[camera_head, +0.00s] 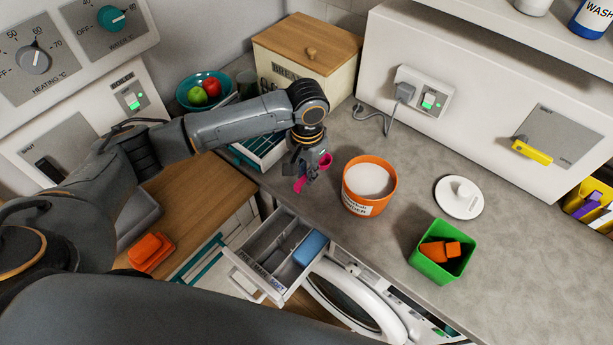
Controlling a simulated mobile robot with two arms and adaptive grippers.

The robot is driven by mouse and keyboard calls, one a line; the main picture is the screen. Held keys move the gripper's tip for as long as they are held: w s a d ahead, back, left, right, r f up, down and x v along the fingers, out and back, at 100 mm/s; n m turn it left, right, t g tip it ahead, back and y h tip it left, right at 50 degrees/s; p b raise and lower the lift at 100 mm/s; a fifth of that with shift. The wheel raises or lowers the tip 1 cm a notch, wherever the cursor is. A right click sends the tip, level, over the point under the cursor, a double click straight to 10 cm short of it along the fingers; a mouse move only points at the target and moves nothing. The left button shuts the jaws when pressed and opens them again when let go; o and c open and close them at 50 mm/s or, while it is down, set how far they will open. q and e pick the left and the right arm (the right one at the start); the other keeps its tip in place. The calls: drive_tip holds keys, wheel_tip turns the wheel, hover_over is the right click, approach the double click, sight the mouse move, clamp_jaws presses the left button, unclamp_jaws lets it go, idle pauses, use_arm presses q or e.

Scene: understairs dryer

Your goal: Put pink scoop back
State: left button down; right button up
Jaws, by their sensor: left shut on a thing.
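The pink scoop (300,184) is held in my left gripper (308,172), which points down just left of the orange tub. The gripper covers part of the scoop, so its whole shape does not show. The orange tub (359,203) stands open and upright on the grey worktop, with white powder (369,180) inside and a label on its front. A white round lid with a knob (459,196) lies on the worktop right of the tub. My right gripper is not in view.
An open drawer (262,268) with a blue block (309,248) sits below the worktop edge. A green box (441,262) with orange pieces stands front right. A bread bin (308,62) and a teal fruit bowl (203,89) stand behind. Worktop right of the lid is clear.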

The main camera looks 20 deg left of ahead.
sight(307, 188)
use_arm(q)
wheel_tip(307, 188, down, 2)
drive_tip(key=shift+w+f, duration=0.15)
drive_tip(key=shift+f, duration=0.1)
drive_tip(key=shift+a+f, duration=0.1)
drive_tip(key=shift+f, duration=0.4)
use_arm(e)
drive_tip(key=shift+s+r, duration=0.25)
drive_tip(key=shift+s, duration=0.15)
use_arm(q)
drive_tip(key=c, duration=1.4)
unclamp_jaws()
drive_tip(key=shift+f, duration=0.1)
drive_tip(key=shift+o, duration=0.2)
